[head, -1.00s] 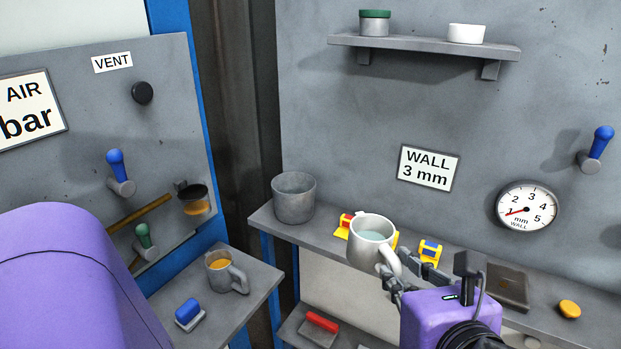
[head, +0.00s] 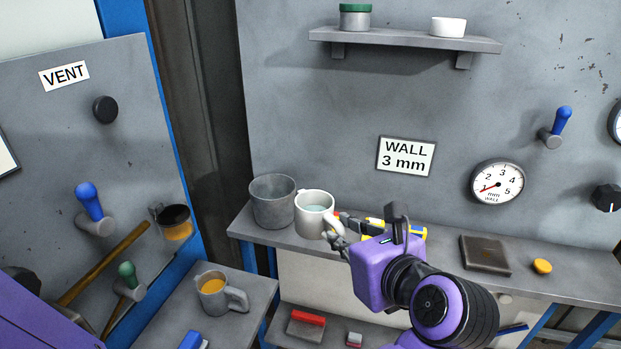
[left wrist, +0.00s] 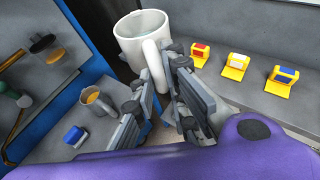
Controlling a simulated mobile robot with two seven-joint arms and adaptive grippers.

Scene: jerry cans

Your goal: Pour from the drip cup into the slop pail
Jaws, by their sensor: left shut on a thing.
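The drip cup, a white mug (head: 313,221) with pale bluish liquid inside, is held close to upright just right of the slop pail. The slop pail (head: 272,203) is a grey metal bucket on the left end of the wall shelf; the cup overlaps its right edge in the head view. My left gripper (head: 338,240) is shut on the cup's handle. In the left wrist view the fingers (left wrist: 160,88) close around the handle of the white cup (left wrist: 141,42), and the pail cannot be made out there. My right gripper is not in view.
A grey jug with orange liquid (head: 217,292) stands on the lower left bench. Several yellow holders with coloured blocks (left wrist: 234,66) sit on the shelf to the right of the cup. A dark box (head: 485,255) and a yellow knob (head: 542,266) lie farther right.

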